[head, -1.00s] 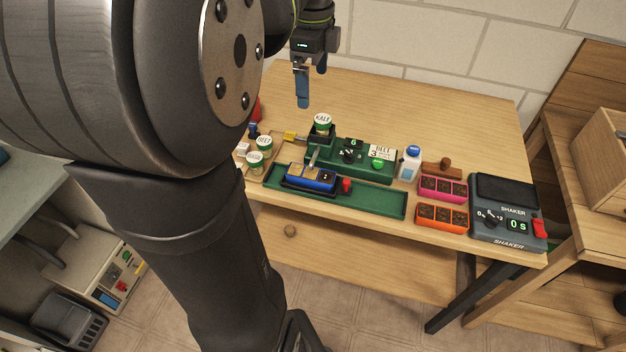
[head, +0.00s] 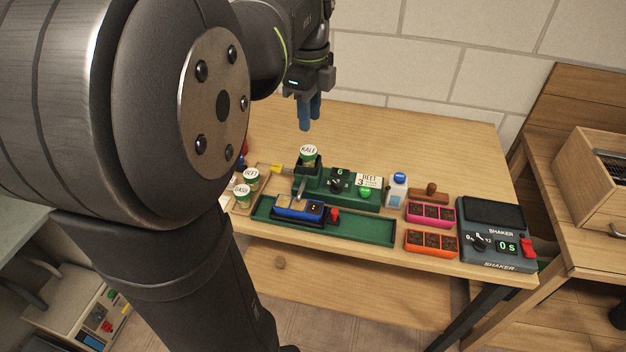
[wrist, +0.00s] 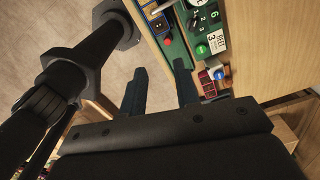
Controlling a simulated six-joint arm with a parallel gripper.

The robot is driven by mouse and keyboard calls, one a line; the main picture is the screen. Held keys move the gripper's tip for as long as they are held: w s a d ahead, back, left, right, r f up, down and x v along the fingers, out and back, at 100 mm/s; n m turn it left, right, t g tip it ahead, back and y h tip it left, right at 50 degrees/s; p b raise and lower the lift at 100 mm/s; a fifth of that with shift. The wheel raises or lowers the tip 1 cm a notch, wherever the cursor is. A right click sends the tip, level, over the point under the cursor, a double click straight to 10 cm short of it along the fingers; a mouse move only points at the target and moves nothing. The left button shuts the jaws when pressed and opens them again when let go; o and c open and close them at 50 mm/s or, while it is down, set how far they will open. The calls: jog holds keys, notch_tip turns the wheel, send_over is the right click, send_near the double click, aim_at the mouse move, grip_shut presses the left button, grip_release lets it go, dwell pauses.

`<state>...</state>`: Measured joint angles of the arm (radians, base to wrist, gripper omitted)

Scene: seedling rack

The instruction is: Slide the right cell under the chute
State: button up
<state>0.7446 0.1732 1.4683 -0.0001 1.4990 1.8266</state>
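A blue cell tray (head: 287,207) with a red knob (head: 333,215) sits toward the left part of a long green track (head: 365,232). The grey chute (head: 300,188) of the green seeder (head: 350,193) comes down over the tray; which cell lies under it is too small to tell. My gripper (head: 311,124) is high above the back of the table, behind the seeder, touching nothing. In the wrist view its two dark blue fingers (wrist: 160,68) stand apart with nothing between them. The red knob (wrist: 168,40) shows beyond them.
A KALE jar (head: 308,154) stands on the seeder, with a BEET card (head: 368,182) at its right. Other jars (head: 242,193) stand left. A white bottle (head: 397,190), pink tray (head: 430,214), orange tray (head: 431,243) and shaker (head: 494,240) stand right. The table's back is clear.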

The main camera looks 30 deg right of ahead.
jog(key=s+d+f+m, duration=0.4)
jog(key=s+f+m, duration=0.15)
jog(key=f, duration=0.25)
jog(key=m, duration=0.1)
send_near(334, 211)
notch_tip(334, 211, down, 8)
jog(key=shift+f, duration=0.25)
jog(key=shift+c, duration=0.2)
grip_shut()
